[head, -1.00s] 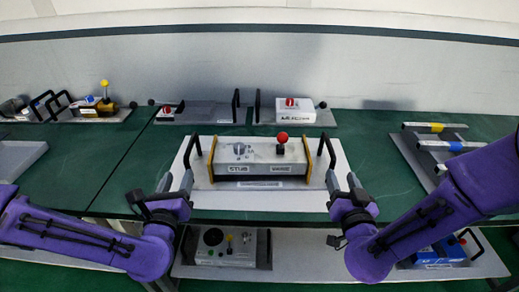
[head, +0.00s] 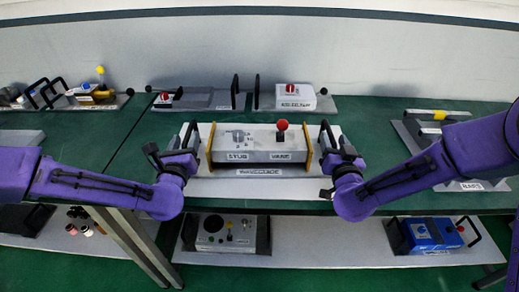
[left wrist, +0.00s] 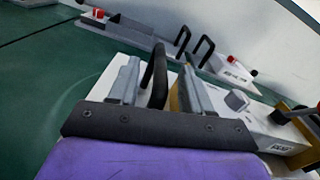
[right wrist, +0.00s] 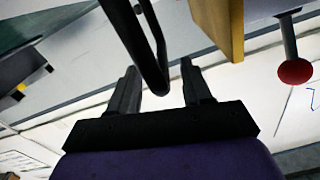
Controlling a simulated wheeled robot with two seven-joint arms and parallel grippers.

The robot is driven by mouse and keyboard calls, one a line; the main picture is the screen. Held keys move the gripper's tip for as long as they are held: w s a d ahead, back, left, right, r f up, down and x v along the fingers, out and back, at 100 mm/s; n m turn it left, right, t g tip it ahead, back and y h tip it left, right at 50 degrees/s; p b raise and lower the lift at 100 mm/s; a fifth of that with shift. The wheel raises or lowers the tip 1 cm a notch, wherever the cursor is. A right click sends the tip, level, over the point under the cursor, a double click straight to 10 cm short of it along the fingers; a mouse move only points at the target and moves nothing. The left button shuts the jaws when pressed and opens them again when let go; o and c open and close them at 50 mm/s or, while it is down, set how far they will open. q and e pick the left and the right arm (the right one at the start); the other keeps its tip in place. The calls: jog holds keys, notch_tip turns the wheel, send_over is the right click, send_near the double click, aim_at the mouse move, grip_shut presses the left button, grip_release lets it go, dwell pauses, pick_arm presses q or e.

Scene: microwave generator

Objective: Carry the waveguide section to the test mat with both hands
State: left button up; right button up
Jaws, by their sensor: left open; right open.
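The waveguide section (head: 255,156) is a silver box with yellow end plates, a red-topped lever, a knob and STUB and VANE labels. It sits on a white board (head: 225,188) on the green bench. A black handle stands at each end. My left gripper (head: 180,148) is open at the left handle (head: 190,135); in the left wrist view the handle (left wrist: 156,75) stands between its fingers. My right gripper (head: 338,150) is open at the right handle (head: 328,135); in the right wrist view the handle (right wrist: 150,65) reaches between the fingertips. I cannot tell which surface is the test mat.
Behind are grey plates with handles and a white unit with a red knob (head: 296,96). A rack with grey bars (head: 425,130) is at right. A lower shelf (head: 320,240) holds a grey unit (head: 226,234) and a blue unit (head: 432,233).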

pick_arm(q)
jog(key=shift+w, duration=1.2)
pick_arm(e)
jog(key=shift+w, duration=1.2)
pick_arm(q)
grip_shut()
pick_arm(e)
grip_shut()
pick_arm(q)
jog(key=shift+s+d, duration=0.1)
pick_arm(e)
jog(key=shift+a, duration=0.15)
